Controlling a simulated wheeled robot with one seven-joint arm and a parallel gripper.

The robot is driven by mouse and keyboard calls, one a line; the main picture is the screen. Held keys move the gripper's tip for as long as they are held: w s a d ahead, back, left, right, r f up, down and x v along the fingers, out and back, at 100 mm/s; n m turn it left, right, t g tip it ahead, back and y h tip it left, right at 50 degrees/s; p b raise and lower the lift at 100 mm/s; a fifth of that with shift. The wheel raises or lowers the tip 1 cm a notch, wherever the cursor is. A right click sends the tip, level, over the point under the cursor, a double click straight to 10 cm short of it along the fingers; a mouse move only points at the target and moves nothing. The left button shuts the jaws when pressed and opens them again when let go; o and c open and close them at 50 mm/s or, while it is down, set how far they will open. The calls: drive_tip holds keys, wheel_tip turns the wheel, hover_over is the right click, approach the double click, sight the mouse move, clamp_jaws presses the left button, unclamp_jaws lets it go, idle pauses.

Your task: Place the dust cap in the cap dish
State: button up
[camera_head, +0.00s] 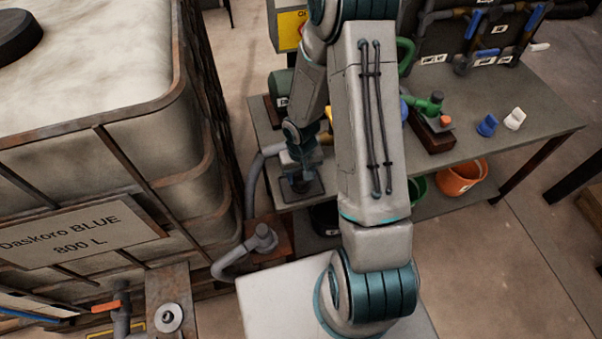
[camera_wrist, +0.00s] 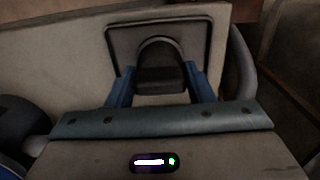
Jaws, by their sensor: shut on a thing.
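My gripper (camera_head: 302,180) points down over the cap dish (camera_head: 318,188), a dark, flat square tray on the near left part of the bench. In the wrist view my gripper (camera_wrist: 160,76) has its two blue fingers on either side of the dust cap (camera_wrist: 160,80), a dark piece with a rounded top, and is shut on it. The cap lies within the outline of the dish (camera_wrist: 119,40), whose raised rim shows around it. I cannot tell whether the cap touches the dish floor. In the head view the cap is hardly distinguishable under the gripper.
The grey bench (camera_head: 480,130) carries a green valve (camera_head: 430,104), a blue fitting (camera_head: 487,125) and a white one (camera_head: 515,119). A grey hose (camera_head: 254,180) runs close left of the dish. A large caged tank (camera_head: 120,150) stands left. An orange bucket (camera_head: 461,178) is below.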

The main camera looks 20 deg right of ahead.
drive_tip(key=shift+f, duration=0.2)
drive_tip(key=o, duration=1)
drive_tip(key=shift+c, duration=0.2)
drive_tip(key=shift+r, duration=0.1)
wheel_tip(320, 180, up, 12)
drive_tip(key=r+p, duration=0.1)
wheel_tip(320, 180, up, 12)
drive_tip(key=t+h, duration=0.1)
drive_tip(key=t, duration=0.1)
hover_over(301, 173)
drive_tip(key=s+d, duration=0.1)
drive_tip(key=s, duration=0.5)
drive_tip(key=s+a+r+t+y, duration=0.1)
drive_tip(key=s+r, duration=0.6)
drive_tip(key=s, duration=0.1)
drive_tip(key=shift+s+r, duration=0.25)
drive_tip(key=shift+r, duration=0.1)
